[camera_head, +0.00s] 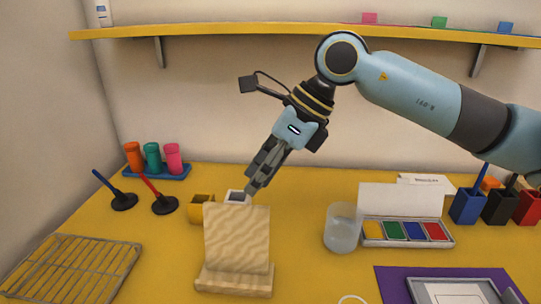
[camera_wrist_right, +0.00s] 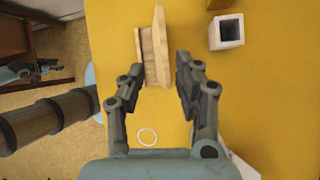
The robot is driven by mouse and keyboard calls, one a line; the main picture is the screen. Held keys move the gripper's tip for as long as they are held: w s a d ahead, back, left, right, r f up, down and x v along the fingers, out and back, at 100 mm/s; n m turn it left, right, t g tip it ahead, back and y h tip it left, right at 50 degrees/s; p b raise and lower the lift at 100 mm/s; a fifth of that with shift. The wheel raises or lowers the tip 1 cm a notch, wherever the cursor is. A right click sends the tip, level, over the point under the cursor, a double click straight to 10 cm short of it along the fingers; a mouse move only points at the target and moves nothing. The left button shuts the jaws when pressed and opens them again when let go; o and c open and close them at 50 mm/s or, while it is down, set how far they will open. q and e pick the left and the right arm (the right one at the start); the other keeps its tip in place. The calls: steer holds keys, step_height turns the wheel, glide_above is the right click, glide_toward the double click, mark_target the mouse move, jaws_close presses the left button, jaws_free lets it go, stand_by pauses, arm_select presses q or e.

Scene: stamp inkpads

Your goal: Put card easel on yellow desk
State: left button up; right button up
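The card easel (camera_head: 237,240), a pale wooden stand with wavy grain, a tall back and a low front ledge, stands upright on the yellow desk (camera_head: 300,220). My right gripper (camera_head: 253,191) hangs just above and behind its top edge in the head view. In the right wrist view its two fingers (camera_wrist_right: 161,80) are apart, and the easel (camera_wrist_right: 160,45) shows edge-on ahead of and partly between them. No grip on it is visible. My left gripper is not in the head view; a small teal and dark part at the wrist view's left edge may belong to my left arm.
A yellow cup (camera_head: 201,209) and a white square cup (camera_head: 236,197) stand close behind the easel. A wire rack (camera_head: 75,268) lies left, a clear glass (camera_head: 342,228) and paint box (camera_head: 408,233) right. A yellow shelf (camera_head: 250,32) runs above. Desk between easel and glass is clear.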

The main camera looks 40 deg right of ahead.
steer(key=shift+p+v, duration=0.4)
steer(key=shift+v, duration=1.6)
steer(key=shift+a, duration=0.1)
